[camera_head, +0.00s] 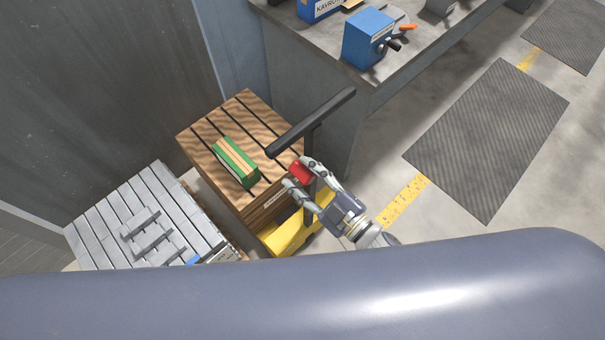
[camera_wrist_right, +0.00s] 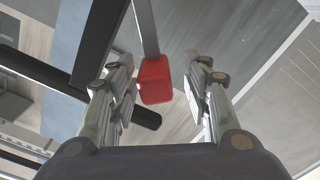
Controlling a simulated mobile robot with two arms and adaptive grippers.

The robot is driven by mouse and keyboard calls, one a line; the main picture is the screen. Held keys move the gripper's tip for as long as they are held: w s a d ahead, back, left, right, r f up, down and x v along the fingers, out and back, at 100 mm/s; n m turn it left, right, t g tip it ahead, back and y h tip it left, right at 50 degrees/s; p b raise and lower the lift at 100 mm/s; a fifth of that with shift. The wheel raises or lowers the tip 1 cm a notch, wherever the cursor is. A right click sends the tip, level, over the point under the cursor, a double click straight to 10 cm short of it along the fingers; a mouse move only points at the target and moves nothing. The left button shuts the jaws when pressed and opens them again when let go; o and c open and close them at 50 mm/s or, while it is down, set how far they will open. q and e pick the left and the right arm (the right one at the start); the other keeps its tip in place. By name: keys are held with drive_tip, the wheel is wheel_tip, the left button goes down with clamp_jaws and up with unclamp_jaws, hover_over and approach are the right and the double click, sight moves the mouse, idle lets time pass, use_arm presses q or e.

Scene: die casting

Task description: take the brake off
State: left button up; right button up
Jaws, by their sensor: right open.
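A red brake knob (camera_head: 300,172) sits on a lever below the black handlebar (camera_head: 312,122) of a yellow cart (camera_head: 284,236). My right gripper (camera_head: 297,172) is open, with its fingers on either side of the red knob. In the right wrist view, the red knob (camera_wrist_right: 155,80) hangs from a grey metal lever (camera_wrist_right: 146,28) between the two open fingers (camera_wrist_right: 160,92). Gaps show between the knob and both fingers. My left gripper is not in view.
A wooden crate (camera_head: 205,133) with a green-and-wood block (camera_head: 237,162) on top stands beside the handlebar. A grey slatted stack (camera_head: 100,228) is at the left. A workbench (camera_head: 390,75) with a blue device (camera_head: 366,38) stands behind. Dark mats (camera_head: 490,140) lie on the floor at right.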

drive_tip(key=v, duration=1.1)
drive_tip(key=shift+s+d, duration=0.2)
drive_tip(key=shift+s, duration=0.1)
drive_tip(key=shift+f, duration=0.1)
drive_tip(key=s+d+f+m+g+h, duration=0.1)
drive_tip(key=d+f+m+h, duration=0.15)
drive_tip(key=f, duration=0.65)
drive_tip(key=d+f+m+g+h, duration=0.2)
drive_tip(key=d+f+h, duration=0.15)
drive_tip(key=f, duration=0.45)
drive_tip(key=s+d+f+m+g+h, duration=0.15)
drive_tip(key=d+f, duration=0.25)
drive_tip(key=f, duration=0.5)
drive_tip(key=s+d+f+m+g+h, duration=0.1)
drive_tip(key=s+f+m+g, duration=0.2)
drive_tip(key=s+f, duration=0.6)
drive_tip(key=s+d+f+m+g+h, duration=0.1)
drive_tip(key=s+f+m+g+h, duration=0.1)
drive_tip(key=s+f+g, duration=0.3)
drive_tip(key=s+f, duration=0.4)
drive_tip(key=s, duration=0.2)
drive_tip(key=shift+s+d+m+g, duration=0.3)
drive_tip(key=shift+m+g, duration=0.05)
drive_tip(key=shift+m, duration=0.05)
